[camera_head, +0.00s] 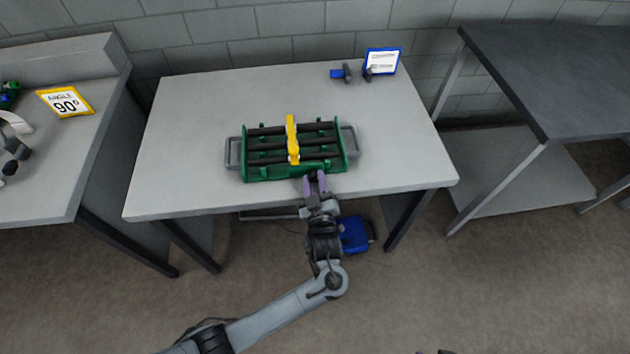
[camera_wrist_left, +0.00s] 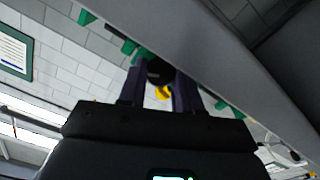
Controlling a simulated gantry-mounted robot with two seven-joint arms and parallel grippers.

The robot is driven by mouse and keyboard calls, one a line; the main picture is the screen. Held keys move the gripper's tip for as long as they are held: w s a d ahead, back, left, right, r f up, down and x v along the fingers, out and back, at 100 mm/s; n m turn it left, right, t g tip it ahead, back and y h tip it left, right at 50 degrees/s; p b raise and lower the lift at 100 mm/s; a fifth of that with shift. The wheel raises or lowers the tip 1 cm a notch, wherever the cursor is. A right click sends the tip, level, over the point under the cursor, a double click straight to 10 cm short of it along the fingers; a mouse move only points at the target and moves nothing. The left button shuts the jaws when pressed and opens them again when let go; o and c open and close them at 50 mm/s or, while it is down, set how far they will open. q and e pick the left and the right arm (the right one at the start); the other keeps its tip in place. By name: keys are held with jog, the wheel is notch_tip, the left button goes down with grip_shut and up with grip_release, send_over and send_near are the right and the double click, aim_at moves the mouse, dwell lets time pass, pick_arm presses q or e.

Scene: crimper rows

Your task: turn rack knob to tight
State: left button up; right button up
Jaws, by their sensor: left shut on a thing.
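A green rack (camera_head: 258,172) with dark rods across it and grey side handles sits on the middle table. A yellow bar (camera_head: 292,140) runs front to back over the rods. My left gripper (camera_head: 315,181) is at the rack's front side, right of the yellow bar's near end. In the left wrist view its two fingers (camera_wrist_left: 160,86) are shut on a dark round knob (camera_wrist_left: 160,70), which the head view hides behind the fingers. A bit of the yellow bar (camera_wrist_left: 163,93) shows between them. The knob's setting cannot be read.
The table (camera_head: 185,150) is clear around the rack. A blue-framed sign (camera_head: 382,61) and a small blue and dark item (camera_head: 341,73) stand at its back right. A yellow angle sign (camera_head: 66,101) is on the left bench. A dark table (camera_head: 560,80) stands right.

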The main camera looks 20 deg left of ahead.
pick_arm(q)
jog(key=m+p, duration=0.3)
jog(key=shift+r, duration=0.25)
jog(key=shift+f+m+p, duration=0.2)
jog(key=shift+m+p, duration=0.3)
jog(key=shift+m, duration=0.6)
jog(key=o, duration=0.7)
jog(key=shift+o, duration=0.2)
jog(key=shift+d, duration=0.1)
